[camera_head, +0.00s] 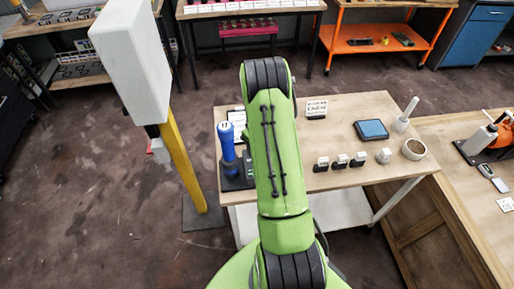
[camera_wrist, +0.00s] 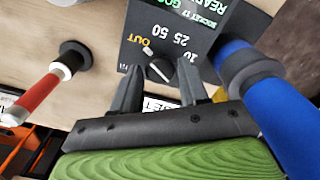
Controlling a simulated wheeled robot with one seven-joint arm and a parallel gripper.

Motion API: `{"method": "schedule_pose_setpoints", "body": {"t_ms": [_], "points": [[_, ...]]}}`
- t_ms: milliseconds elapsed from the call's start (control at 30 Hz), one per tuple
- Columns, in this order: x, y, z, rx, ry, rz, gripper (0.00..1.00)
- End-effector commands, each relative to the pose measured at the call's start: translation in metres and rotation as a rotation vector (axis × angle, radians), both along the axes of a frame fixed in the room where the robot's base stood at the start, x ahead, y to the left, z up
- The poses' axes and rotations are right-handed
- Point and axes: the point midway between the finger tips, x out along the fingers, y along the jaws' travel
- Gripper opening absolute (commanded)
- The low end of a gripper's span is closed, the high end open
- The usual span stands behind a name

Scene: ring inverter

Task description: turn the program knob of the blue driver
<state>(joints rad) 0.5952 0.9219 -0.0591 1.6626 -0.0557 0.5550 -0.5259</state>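The blue driver (camera_head: 228,150) stands upright at the table's left end in the head view. In the wrist view its blue body and grey collar (camera_wrist: 285,115) fill the right side. Beside it is a dark control box (camera_wrist: 207,28) with a green-lettered screen, the marks 10, 25, 50 and OUT, and a small program knob (camera_wrist: 159,69) with a white pointer line. My gripper (camera_wrist: 162,78) is open; its two dark fingers point at the box face, one on each side of the knob. I cannot tell whether they touch it. My arm hides my gripper in the head view.
A red-and-white tool with a black end (camera_wrist: 45,88) is left of my gripper in the wrist view. Small blocks, a blue pad (camera_head: 371,130) and a ring (camera_head: 414,149) sit on the table. A yellow post (camera_head: 183,165) with a white panel stands left of the table.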

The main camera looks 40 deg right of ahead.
Motion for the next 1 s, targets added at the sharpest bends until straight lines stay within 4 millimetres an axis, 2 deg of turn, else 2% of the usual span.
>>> {"method": "schedule_pose_setpoints", "body": {"t_ms": [33,100,367,467,567,800,1000], "points": [[0.000,0.000,0.000,0.000,0.000,0.000,0.52],[0.000,0.000,0.000,0.000,0.001,0.000,0.61],[0.000,0.000,0.001,0.000,0.001,-0.001,0.61],[0.000,0.000,0.011,0.000,0.000,0.000,0.61],[0.001,0.000,0.034,-0.002,-0.004,0.000,0.61],[0.000,0.000,0.104,-0.003,-0.004,0.000,0.61],[0.000,0.000,0.146,-0.001,-0.002,0.000,0.61]]}}
